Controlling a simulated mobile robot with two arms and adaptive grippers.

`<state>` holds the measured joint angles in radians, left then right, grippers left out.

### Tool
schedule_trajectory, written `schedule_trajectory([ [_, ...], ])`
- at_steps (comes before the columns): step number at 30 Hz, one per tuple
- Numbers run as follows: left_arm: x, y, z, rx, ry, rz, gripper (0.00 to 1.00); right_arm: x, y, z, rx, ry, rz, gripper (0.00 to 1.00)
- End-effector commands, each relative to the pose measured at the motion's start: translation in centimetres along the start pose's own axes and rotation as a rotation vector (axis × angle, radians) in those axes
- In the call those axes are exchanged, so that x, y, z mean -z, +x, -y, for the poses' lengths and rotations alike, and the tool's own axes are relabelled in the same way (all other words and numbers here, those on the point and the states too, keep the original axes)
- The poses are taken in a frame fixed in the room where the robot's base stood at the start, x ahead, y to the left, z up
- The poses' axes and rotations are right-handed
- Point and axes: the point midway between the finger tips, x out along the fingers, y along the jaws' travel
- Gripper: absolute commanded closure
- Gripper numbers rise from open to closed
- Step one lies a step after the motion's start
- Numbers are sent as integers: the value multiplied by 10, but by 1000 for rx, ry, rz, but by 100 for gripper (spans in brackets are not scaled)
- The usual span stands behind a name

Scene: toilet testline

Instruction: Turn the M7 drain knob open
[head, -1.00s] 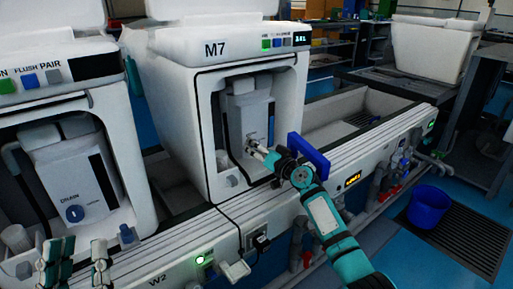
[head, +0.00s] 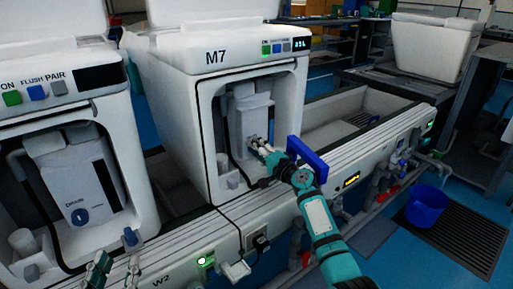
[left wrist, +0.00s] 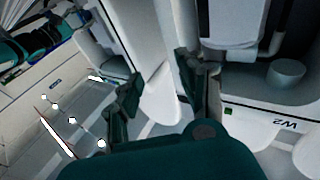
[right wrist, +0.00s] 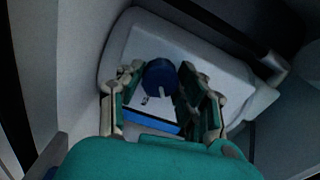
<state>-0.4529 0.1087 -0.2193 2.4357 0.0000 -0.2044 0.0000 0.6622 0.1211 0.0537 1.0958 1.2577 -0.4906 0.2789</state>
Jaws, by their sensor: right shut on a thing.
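The M7 machine (head: 216,56) stands in the middle of the head view, with a white drain unit (head: 249,118) in its open bay. The blue round drain knob (right wrist: 160,77) with a pale mark shows in the right wrist view, on the white front face. My right gripper (head: 262,148) reaches into the bay, its fingers (right wrist: 160,92) shut on the knob from both sides. In the head view the gripper mostly hides the knob. My left gripper (head: 115,268) is low at the left, empty, its fingers (left wrist: 158,88) apart in the left wrist view.
A neighbouring machine with its own drain knob (head: 80,216) stands at the left. A blue block-shaped handle (head: 307,157) shows beside my right arm. An open trough (head: 345,120) lies right of M7. A blue bucket (head: 427,206) stands on the floor at the right.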

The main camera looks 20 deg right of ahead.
Motion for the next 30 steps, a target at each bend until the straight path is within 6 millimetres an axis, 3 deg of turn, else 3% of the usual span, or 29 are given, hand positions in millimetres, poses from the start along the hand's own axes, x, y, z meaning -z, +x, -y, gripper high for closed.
schedule_trajectory([
  [9,-52,-15,8,18,7,325,60,1,0,2,0,273,-2,96],
  [15,-77,-30,12,28,8,480,60,1,0,1,0,394,-3,96],
  [30,-98,-48,15,36,8,622,60,1,0,0,0,498,-2,96],
])
